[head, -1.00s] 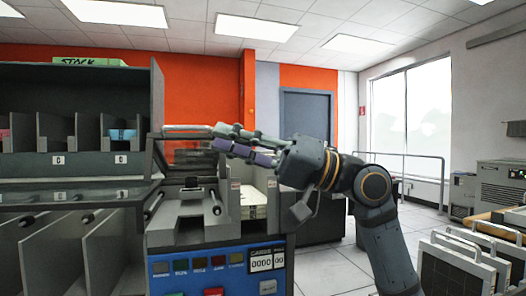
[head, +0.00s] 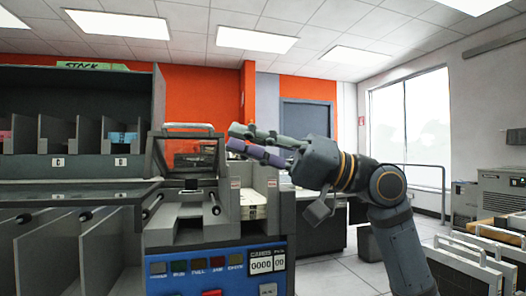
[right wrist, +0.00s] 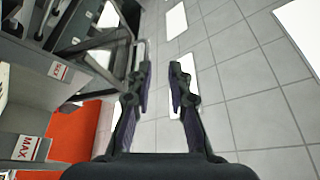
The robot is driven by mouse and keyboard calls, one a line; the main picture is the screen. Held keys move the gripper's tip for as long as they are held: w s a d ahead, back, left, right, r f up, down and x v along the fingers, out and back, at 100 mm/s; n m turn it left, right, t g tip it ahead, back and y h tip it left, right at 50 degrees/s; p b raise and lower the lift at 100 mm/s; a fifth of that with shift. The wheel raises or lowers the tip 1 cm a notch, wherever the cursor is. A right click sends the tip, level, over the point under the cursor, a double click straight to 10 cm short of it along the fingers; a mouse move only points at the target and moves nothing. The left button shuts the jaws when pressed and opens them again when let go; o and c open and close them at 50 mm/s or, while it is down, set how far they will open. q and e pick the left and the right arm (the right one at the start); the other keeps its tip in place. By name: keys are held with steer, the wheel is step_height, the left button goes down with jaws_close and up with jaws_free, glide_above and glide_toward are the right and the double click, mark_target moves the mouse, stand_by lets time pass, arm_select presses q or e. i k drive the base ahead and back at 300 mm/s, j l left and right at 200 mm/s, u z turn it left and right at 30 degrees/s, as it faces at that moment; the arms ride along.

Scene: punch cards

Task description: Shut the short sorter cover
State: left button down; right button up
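The short sorter cover (head: 183,154) is a dark-framed, see-through panel with a grey bar handle (head: 188,127) along its top edge. In the head view it stands raised at the back of the blue-fronted sorter unit (head: 215,262), left of centre. My right gripper (head: 232,139) is just right of the cover's upper right corner, with its fingers pointing left. In the right wrist view its two fingers (right wrist: 160,80) are apart with nothing between them. A dark frame and light bar lie close to the left finger there; contact is unclear. My left gripper is not in view.
A long, low glazed cover (head: 75,196) lies over the pockets at left, below a dark shelf unit (head: 85,100). A card stack (head: 252,207) sits right of the feed. Grey racks (head: 470,262) stand at lower right. Floor is open between.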

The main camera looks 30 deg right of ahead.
mark_target(153, 149)
steer(key=k+j+u, duration=0.15)
steer(key=k, duration=0.35)
steer(key=j+u, duration=0.1)
steer(key=u, duration=0.4)
steer(key=k+j, duration=0.05)
